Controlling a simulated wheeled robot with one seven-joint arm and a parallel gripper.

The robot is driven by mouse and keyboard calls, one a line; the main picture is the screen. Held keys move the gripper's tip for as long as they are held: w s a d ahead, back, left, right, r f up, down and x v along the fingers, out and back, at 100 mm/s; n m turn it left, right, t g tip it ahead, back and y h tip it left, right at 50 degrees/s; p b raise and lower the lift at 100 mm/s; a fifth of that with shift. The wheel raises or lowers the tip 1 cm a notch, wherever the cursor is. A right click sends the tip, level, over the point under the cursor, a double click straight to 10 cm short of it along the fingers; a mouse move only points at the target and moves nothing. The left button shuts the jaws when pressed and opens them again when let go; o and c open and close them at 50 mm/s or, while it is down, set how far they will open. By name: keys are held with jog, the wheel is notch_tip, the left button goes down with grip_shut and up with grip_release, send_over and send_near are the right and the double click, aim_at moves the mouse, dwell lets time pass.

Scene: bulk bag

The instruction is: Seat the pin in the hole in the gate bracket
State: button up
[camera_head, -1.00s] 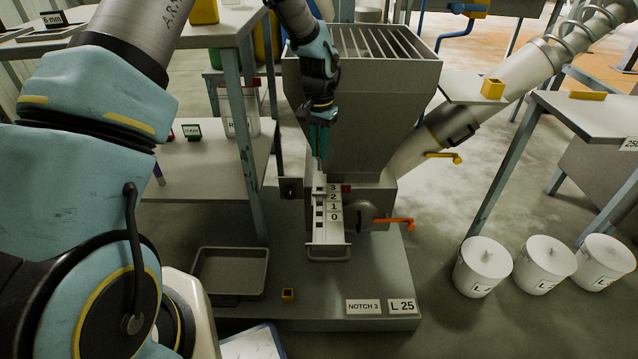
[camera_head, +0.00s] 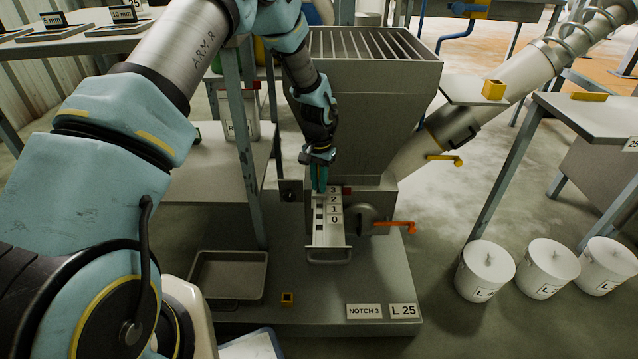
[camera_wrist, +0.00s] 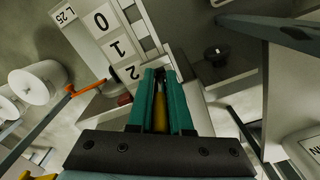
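My gripper (camera_head: 319,188) points down at the upper end of the numbered gate slide (camera_head: 326,234), beside the 3 mark. In the wrist view, its two teal fingers (camera_wrist: 160,76) are closed around a brass-coloured pin (camera_wrist: 159,106), whose dark tip shows between the fingertips. The slide also shows in the wrist view (camera_wrist: 100,20) with marks 0, 1 and 2 and a row of dark notches; its 3 is hidden there. The fingers hide the gate bracket and its hole, so I cannot tell whether the pin tip is in the hole.
The grated hopper (camera_head: 372,100) stands right behind my gripper. An orange-handled lever (camera_head: 394,225) sticks out right of the slide. A "NOTCH 3" card (camera_head: 364,311) and an empty grey tray (camera_head: 228,275) are on the base plate. A table (camera_head: 215,180) stands close on the left.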

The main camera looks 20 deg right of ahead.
jog(key=o, duration=0.4)
jog(key=shift+f, duration=0.1)
